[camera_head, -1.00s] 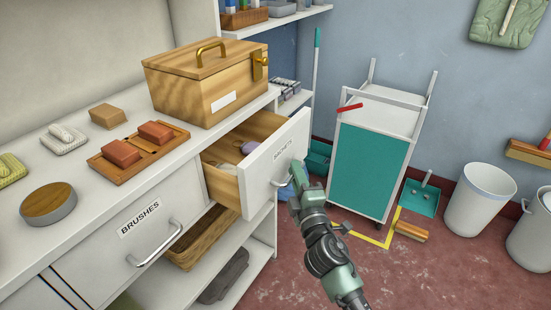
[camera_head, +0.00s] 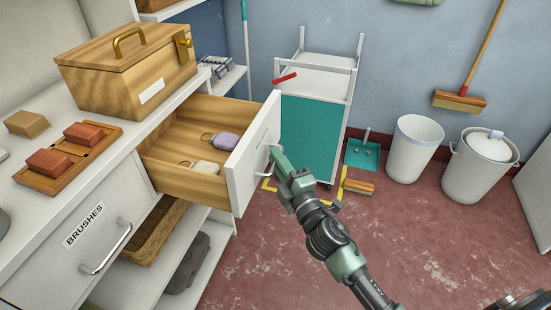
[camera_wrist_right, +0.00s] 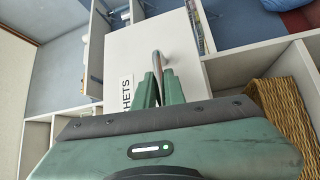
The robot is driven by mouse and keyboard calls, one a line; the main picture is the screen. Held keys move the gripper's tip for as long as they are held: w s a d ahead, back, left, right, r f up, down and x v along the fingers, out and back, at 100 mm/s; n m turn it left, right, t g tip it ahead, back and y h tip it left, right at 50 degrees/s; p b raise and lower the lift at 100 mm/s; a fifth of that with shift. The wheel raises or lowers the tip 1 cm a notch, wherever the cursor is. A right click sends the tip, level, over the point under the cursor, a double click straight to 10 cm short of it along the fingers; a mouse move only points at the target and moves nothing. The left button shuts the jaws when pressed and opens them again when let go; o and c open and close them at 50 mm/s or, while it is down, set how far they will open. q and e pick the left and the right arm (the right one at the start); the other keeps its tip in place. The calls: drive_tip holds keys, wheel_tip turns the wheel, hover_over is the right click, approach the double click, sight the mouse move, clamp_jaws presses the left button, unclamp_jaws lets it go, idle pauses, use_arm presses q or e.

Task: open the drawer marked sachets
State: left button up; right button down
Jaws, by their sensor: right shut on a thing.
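The sachets drawer (camera_head: 245,165) stands pulled well out of the counter in the head view. Inside it lie a lilac tagged item (camera_head: 226,141) and a cream one (camera_head: 206,167). My right gripper (camera_head: 275,155) is at the drawer's front, shut on its metal handle. In the right wrist view the handle (camera_wrist_right: 158,62) runs between the fingers of my right gripper (camera_wrist_right: 159,85). The label (camera_wrist_right: 127,95) beside it shows only the letters "HETS". My left gripper is not in view.
The closed brushes drawer (camera_head: 85,240) is at the left. A wooden box (camera_head: 125,80) and soap tray (camera_head: 70,160) stand on the counter. A white and teal cart (camera_head: 310,130) stands behind the open drawer. Red floor at the right front is clear.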

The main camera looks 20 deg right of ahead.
drive_tip(key=c, duration=1.5)
unclamp_jaws()
drive_tip(key=shift+s+f, duration=0.1)
drive_tip(key=shift+s, duration=0.05)
